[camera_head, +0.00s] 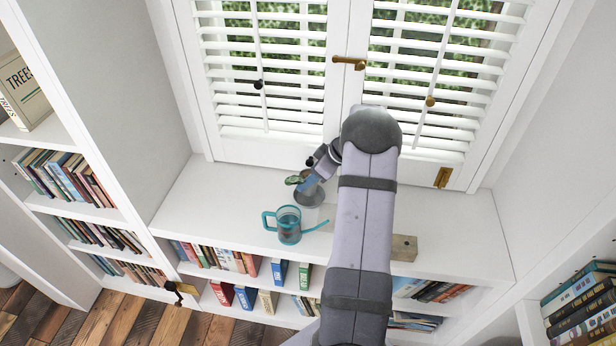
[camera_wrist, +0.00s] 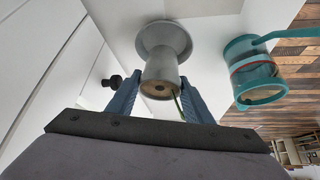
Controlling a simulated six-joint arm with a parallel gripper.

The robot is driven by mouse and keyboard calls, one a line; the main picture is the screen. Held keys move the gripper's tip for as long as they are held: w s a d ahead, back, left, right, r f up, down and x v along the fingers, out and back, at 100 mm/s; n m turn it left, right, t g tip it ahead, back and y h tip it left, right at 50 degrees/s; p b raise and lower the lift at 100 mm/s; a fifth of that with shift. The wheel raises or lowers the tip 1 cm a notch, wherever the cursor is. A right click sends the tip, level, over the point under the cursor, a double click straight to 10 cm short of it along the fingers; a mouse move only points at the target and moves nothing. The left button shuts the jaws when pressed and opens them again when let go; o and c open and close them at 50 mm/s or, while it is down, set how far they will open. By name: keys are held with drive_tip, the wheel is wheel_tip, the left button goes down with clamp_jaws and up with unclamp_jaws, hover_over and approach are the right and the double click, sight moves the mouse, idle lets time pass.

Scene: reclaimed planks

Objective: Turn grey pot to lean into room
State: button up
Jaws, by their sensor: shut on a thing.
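The grey pot (camera_head: 309,196) stands on the white window ledge below the shutters. Green leaves (camera_head: 293,180) show at its left side in the head view. In the wrist view the grey pot (camera_wrist: 164,62) shows with a wide round saucer-like end, brown soil at the near end and a thin green stem at its lower right. My gripper (camera_head: 311,184) has its blue fingers on either side of the pot. In the wrist view my gripper (camera_wrist: 158,88) is shut on it. Most of the plant is hidden.
A teal transparent watering can (camera_head: 288,226) stands close in front of the pot, its spout pointing right; it also shows in the wrist view (camera_wrist: 254,76). The ledge's left part is clear.

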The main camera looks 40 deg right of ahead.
drive_tip(key=shift+f, duration=1.35)
drive_tip(key=o, duration=1.5)
drive_tip(key=shift+c, duration=0.2)
drive_tip(key=shift+f, duration=0.1)
drive_tip(key=b+v, duration=0.2)
drive_tip(key=v, duration=0.5)
drive_tip(key=shift+r, duration=0.2)
